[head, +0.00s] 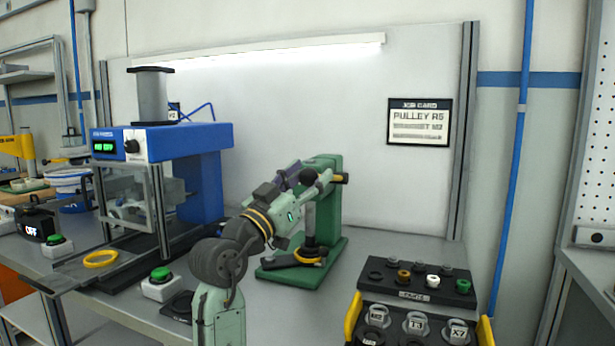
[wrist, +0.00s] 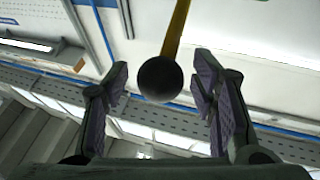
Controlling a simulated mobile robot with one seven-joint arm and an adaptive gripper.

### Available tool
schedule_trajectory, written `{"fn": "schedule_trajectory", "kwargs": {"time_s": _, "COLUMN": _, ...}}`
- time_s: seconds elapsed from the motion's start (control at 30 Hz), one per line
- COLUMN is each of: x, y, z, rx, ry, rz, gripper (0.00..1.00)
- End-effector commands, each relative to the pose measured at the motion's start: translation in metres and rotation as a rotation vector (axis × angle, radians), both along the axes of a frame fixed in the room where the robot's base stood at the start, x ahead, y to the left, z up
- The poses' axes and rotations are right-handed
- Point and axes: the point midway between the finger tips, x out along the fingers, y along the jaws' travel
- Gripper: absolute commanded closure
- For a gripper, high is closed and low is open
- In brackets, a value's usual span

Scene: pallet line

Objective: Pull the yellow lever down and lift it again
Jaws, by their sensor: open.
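The yellow lever (wrist: 177,30) ends in a black ball knob (wrist: 160,80). In the wrist view the knob sits between the two purple-padded fingers of my gripper (wrist: 163,74), with gaps on both sides. The fingers are open and hold nothing. In the head view the knob (head: 308,175) is beside my gripper (head: 296,176), in front of the green press (head: 326,215). A short yellow end of the lever (head: 341,178) shows at the press's right side; my gripper and arm hide part of the press.
A blue press (head: 200,170) with a clear guard stands left. Green-button boxes (head: 160,284) and a yellow ring (head: 101,258) lie near it. A dark parts rack (head: 416,297) and bins stand front right. Bare bench lies right of the green press.

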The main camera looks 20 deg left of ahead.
Motion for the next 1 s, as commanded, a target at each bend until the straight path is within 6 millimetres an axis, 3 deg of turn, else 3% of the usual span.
{"fn": "schedule_trajectory", "kwargs": {"time_s": 0.8, "x": -0.0003, "y": 0.0, "z": 0.0, "rx": 0.0, "ry": 0.0, "rz": 0.0, "gripper": 0.99}}
{"fn": "schedule_trajectory", "kwargs": {"time_s": 1.0, "x": -0.0004, "y": 0.0, "z": -0.0002, "rx": -0.001, "ry": 0.0, "rz": 0.0, "gripper": 1.0}}
